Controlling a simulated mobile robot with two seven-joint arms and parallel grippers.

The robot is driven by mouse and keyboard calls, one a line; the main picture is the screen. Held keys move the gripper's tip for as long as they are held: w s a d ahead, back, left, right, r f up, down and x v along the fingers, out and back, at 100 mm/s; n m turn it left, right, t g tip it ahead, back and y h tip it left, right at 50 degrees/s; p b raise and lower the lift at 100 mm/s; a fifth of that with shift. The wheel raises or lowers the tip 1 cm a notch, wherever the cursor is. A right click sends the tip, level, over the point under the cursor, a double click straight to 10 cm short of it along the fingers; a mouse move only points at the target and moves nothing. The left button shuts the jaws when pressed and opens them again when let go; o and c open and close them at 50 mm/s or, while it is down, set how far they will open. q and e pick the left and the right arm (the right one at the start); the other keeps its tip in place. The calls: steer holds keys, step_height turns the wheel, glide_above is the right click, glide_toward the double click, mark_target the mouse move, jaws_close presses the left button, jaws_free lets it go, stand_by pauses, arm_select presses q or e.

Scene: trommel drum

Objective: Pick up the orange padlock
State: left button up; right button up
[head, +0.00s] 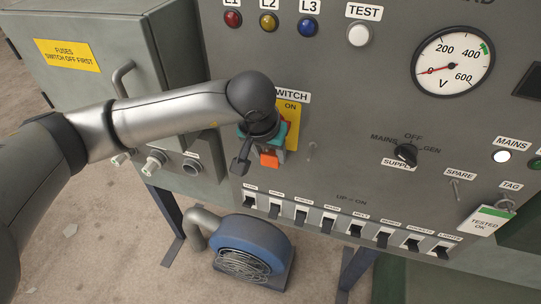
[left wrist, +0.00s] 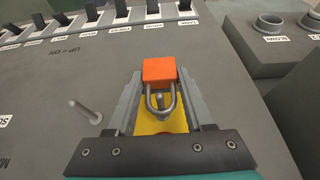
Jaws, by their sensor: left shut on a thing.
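The orange padlock (head: 269,159) shows in the head view just below my left gripper (head: 264,148), in front of the yellow switch plate (head: 291,120). In the left wrist view, the padlock's orange body (left wrist: 159,69) and its grey shackle lie between the two fingers of my left gripper (left wrist: 158,84). The gripper is shut on the padlock. The yellow plate, with a bit of red, shows behind the shackle. Whether the shackle still passes through the switch cannot be told. My right gripper is not in view.
A row of breaker switches (head: 330,221) runs along the panel's lower edge. A small bare peg (head: 311,150) and a rotary supply knob (head: 405,153) stand to the right. A grey fuse box (head: 99,97) is at left, a blue blower (head: 252,250) below.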

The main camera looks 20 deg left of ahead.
arm_select(q)
jaws_close()
steer(key=shift+r, duration=0.15)
steer(key=shift+w+r, duration=0.1)
steer(key=shift+r, duration=0.5)
steer(key=shift+s, duration=0.35)
steer(key=s+p, duration=0.7)
steer(key=s, duration=1)
steer(key=shift+s+a, duration=0.25)
steer(key=shift+a, duration=0.05)
